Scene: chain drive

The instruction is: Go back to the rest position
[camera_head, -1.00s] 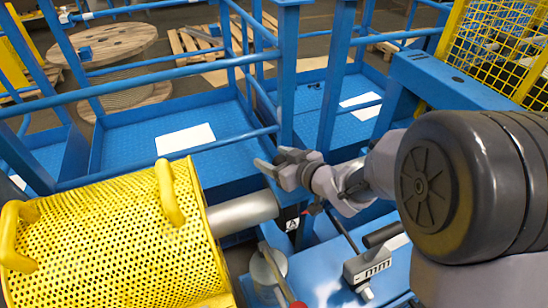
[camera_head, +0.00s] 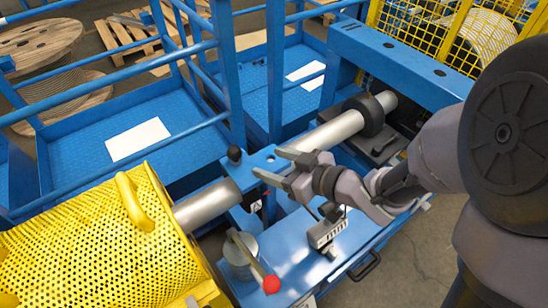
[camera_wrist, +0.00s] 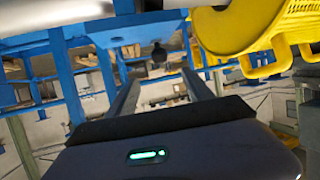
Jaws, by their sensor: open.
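My gripper (camera_head: 272,165) is open and empty. Its fingers point left, above the blue machine bed (camera_head: 345,248) and near a blue bracket. In the head view it is in front of the silver shaft (camera_head: 335,130) and right of the yellow perforated guard (camera_head: 95,240). In the wrist view the two fingers (camera_wrist: 160,88) stand apart with nothing between them. The yellow guard also shows at the upper right of the wrist view (camera_wrist: 235,28).
A lever with a red knob (camera_head: 271,284) stands on the bed below my gripper. A small silver block (camera_head: 327,232) sits beside it. Blue railings (camera_head: 110,78) and a yellow mesh cage (camera_head: 425,30) stand behind. Bare floor (camera_head: 420,255) shows at lower right.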

